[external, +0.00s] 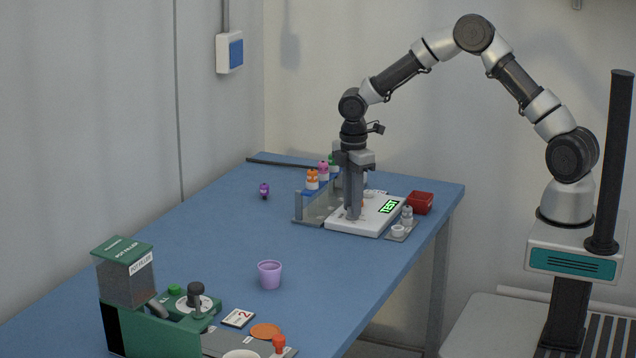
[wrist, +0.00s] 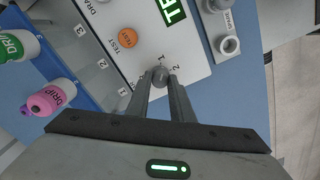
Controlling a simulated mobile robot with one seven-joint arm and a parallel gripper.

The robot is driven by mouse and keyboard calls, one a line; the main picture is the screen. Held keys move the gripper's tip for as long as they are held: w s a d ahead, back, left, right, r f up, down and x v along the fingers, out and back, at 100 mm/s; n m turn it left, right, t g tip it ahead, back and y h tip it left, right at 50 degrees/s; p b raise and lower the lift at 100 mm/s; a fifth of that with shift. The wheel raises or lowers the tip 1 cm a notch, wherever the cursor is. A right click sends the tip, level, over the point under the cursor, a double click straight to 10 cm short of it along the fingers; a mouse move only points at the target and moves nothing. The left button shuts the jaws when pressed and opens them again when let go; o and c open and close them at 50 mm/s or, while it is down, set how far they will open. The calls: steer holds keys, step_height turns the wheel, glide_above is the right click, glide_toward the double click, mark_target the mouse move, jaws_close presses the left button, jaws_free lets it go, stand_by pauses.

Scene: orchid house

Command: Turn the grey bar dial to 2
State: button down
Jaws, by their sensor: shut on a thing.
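The white control panel (external: 347,226) lies on the blue table, under my gripper. It also shows in the wrist view (wrist: 190,55), with the grey bar dial (wrist: 160,76) near its lower edge. Small position marks stand around the dial, a 1 above it and a 2 to its right. My gripper (external: 353,214) points straight down; in the wrist view its fingertips (wrist: 161,80) are shut on the dial, one on each side. The fingers hide part of the dial, and I cannot tell which mark it points to. In the external view the dial is hidden.
An orange TEST button (wrist: 128,37) and a green display (external: 389,207) are on the panel. Numbered places with a pink bottle (wrist: 50,98) and a green-capped bottle (wrist: 17,46) stand left.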

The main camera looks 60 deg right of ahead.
steer(key=m, duration=0.4)
steer(key=shift+m, duration=2.6)
steer(key=c, duration=1.6)
jaws_free()
steer(key=shift+o, duration=0.2)
steer(key=shift+r, duration=0.1)
step_height(320, 180, up, 17)
steer(key=p, duration=0.1)
steer(key=shift+r, duration=0.15)
